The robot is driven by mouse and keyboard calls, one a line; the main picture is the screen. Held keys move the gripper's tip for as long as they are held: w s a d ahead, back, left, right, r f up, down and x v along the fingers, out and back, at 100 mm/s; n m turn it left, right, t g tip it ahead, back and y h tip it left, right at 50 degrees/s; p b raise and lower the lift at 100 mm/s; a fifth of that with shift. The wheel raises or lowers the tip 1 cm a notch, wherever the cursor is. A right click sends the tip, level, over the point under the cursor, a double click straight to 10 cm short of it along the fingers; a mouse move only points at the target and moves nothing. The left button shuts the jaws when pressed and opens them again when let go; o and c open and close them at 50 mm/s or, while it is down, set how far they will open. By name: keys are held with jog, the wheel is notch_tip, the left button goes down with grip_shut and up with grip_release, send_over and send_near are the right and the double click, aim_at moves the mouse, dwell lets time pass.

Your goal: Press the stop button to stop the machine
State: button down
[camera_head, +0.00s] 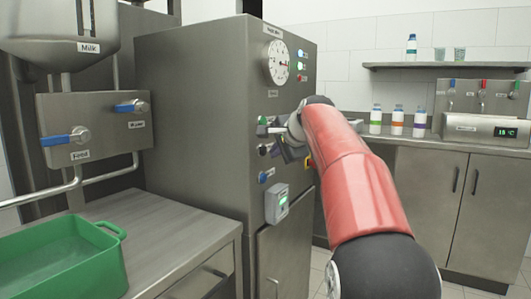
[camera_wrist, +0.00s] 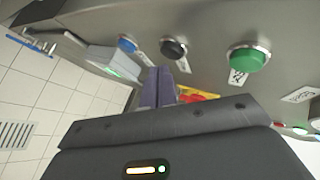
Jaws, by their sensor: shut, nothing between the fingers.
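The machine is a tall grey steel cabinet (camera_head: 190,110). Its panel has a green button (camera_head: 263,120), a black button (camera_head: 263,149) and a blue knob or button (camera_head: 266,176). A red button on a yellow base (camera_head: 309,162) shows beside my gripper. The button labels are too small to read surely. My gripper (camera_head: 283,152) is shut and empty, close to the panel. In the wrist view its fingertips (camera_wrist: 164,70) are just below the black button (camera_wrist: 173,48); contact cannot be told. The green button (camera_wrist: 248,58) is to the right; the red one (camera_wrist: 197,97) is partly hidden by my gripper.
A grey box with a lit screen (camera_head: 278,203) juts from the panel below. A round gauge (camera_head: 278,62) is above. A green tray (camera_head: 60,258) stands on the left counter. Bottles (camera_head: 397,120) stand on the back counter.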

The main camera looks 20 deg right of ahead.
dwell(0.4)
jog(key=shift+w+a+p, duration=0.25)
jog(key=shift+w+p, duration=0.1)
jog(key=shift+p, duration=0.05)
jog(key=shift+w+a, duration=0.2)
jog(key=shift+w, duration=0.05)
dwell(0.4)
jog(key=shift+s+d, duration=0.45)
jog(key=shift+s, duration=0.15)
jog(key=s+d+b, duration=0.1)
jog(key=s+d, duration=0.1)
jog(key=s+d+b, duration=0.1)
jog(key=s, duration=0.1)
jog(key=shift+s+d, duration=0.35)
dwell(0.4)
